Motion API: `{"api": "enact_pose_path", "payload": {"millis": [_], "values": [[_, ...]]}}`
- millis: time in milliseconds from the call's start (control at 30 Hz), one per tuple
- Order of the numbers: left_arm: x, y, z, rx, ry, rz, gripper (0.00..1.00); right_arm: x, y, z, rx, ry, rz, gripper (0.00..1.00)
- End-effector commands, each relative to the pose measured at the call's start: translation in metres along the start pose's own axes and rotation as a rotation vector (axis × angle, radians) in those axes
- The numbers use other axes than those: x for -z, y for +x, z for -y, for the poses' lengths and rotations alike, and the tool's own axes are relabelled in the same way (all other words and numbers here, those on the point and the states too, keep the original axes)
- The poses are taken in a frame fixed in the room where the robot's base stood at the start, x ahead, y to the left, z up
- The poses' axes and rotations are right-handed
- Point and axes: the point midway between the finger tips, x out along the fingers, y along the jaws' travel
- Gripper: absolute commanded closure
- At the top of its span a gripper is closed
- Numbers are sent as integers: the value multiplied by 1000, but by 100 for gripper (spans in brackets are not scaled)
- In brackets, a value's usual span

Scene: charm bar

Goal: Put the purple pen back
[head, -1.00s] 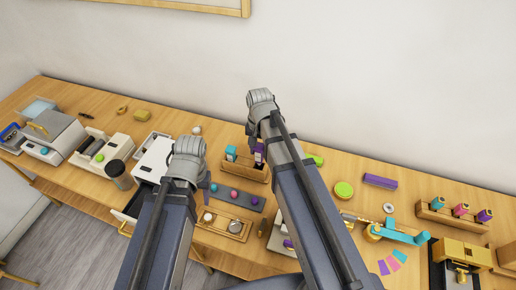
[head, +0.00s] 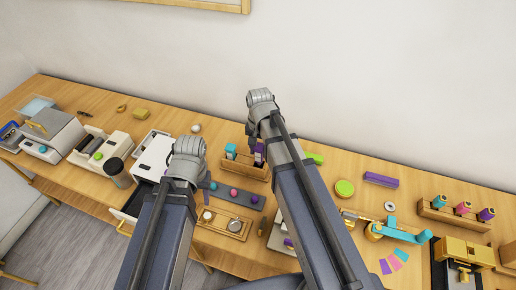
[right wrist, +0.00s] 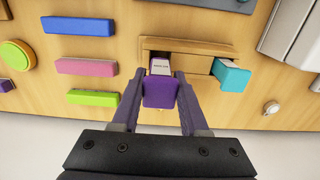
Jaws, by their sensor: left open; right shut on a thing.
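The purple pen (right wrist: 161,93) has a purple end and a white labelled part. My right gripper (right wrist: 160,100) is shut on its purple end in the right wrist view. The pen's white part is at the left opening of a wooden two-slot holder (right wrist: 190,44); how deep it sits I cannot tell. A teal pen (right wrist: 231,75) stands in the other slot. In the head view the holder (head: 247,169), teal pen (head: 231,151) and purple pen (head: 259,153) show beside my right arm. My left gripper (head: 206,184) is open, left of the holder, its fingers mostly hidden.
A dark tray with coloured balls (head: 247,200) and a wooden tray with round items (head: 235,226) lie in front of the holder. A white drawer unit (head: 155,155) stands left.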

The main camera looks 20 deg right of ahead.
Motion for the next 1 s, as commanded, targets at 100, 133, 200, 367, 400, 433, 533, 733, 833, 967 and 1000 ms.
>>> {"api": "enact_pose_path", "payload": {"millis": [100,133,200,367,400,433,533,733,833,967,1000], "values": [[0,2,0,0,0,0,50,0,2,0,0,0,0,100],[0,3,0,0,0,0,50,0,3,0,0,0,0,100],[0,4,0,0,0,0,50,0,4,0,0,0,0,100],[0,6,-1,0,0,0,50,0,6,0,0,0,0,100],[0,7,-1,0,0,0,50,0,7,0,0,0,0,100],[0,7,-1,0,0,0,50,0,7,0,0,0,0,100],[0,8,-1,0,0,0,50,0,9,0,0,0,0,100],[0,9,-1,0,0,0,50,0,9,0,0,0,0,100],[0,9,-1,0,0,0,50,0,9,0,0,0,0,100],[0,9,-1,0,0,0,50,0,9,0,0,0,0,100],[0,9,-1,0,0,0,50,0,9,0,0,0,0,100]]}}
